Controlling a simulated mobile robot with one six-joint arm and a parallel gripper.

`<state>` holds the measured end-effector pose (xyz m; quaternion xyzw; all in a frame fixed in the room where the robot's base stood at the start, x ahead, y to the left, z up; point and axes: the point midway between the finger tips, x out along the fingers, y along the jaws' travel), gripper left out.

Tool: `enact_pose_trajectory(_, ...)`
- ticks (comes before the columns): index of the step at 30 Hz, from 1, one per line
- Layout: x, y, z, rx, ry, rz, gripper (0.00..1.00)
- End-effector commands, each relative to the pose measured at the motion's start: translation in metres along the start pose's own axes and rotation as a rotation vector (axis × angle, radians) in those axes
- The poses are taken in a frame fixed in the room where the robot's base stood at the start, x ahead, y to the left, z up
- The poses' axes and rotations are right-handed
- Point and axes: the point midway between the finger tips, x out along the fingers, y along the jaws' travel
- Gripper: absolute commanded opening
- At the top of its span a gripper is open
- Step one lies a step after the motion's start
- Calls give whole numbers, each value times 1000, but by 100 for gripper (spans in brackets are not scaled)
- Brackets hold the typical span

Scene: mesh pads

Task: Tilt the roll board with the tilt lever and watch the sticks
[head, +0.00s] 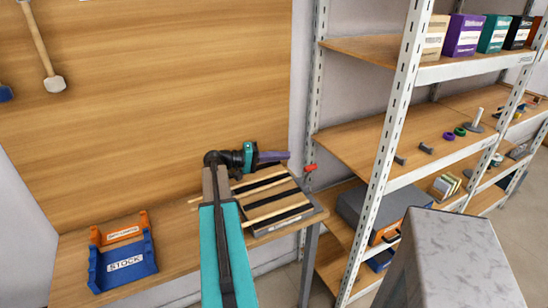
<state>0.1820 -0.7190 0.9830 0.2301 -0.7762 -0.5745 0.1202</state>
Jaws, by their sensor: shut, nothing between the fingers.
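The roll board (290,216) sits on the workbench in the head view, with a wooden face and dark cross strips. Several pale wooden sticks (268,187) lie across it. The tilt lever (310,168) shows a red handle at the board's right edge. My gripper (286,155) has purple fingers and is shut and empty. It is above the far side of the board, just left of the red handle. I cannot tell whether it touches the lever. My teal arm hides the board's left part.
A blue STOCK bin (123,264) and an orange bin (122,230) stand on the bench (70,250) at left. A metal shelf rack (400,110) with boxes and small parts stands close on the right. A mallet (40,50) hangs on the wooden back panel.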

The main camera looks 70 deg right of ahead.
Motion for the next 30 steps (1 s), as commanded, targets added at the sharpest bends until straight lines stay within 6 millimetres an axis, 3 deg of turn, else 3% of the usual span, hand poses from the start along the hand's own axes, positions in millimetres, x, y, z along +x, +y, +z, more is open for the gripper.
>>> enact_pose_trajectory(11,55,2,0,-1,-1,1,0)
enact_pose_trajectory(21,60,2,33,-1,-1,1,0)
enact_pose_trajectory(30,62,0,39,-1,-1,0,0)
